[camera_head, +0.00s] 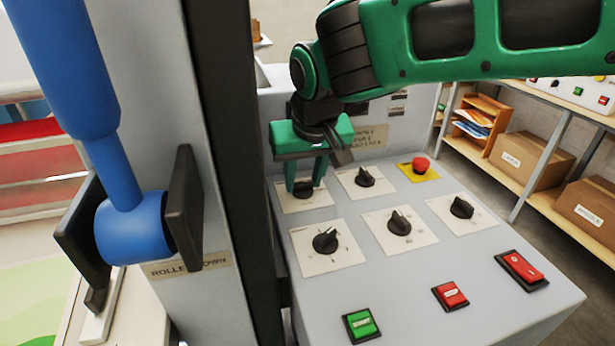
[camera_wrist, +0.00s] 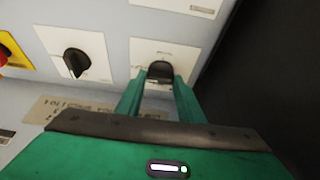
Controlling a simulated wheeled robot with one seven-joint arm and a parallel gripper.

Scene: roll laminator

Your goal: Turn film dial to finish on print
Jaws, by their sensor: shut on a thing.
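The control panel (camera_head: 350,285) carries several black dials on white plates. My gripper (camera_head: 306,186) is at the back left dial (camera_head: 303,192), with its green fingers pointing down around it. In the wrist view my gripper (camera_wrist: 160,80) has one finger on each side of this black dial (camera_wrist: 160,70), shut on its knob. The fingers partly cover the dial's plate (camera_wrist: 185,52), and its lettering is too small to read. I cannot tell which dial is labelled as the film dial.
Other dials stand close by, one at back centre (camera_head: 365,177) and one at front left (camera_head: 325,241). A red emergency button (camera_head: 420,165) is at the back right. Green (camera_head: 361,323) and red (camera_head: 450,295) buttons line the front. A blue lever (camera_head: 130,215) and dark post (camera_head: 235,150) are left.

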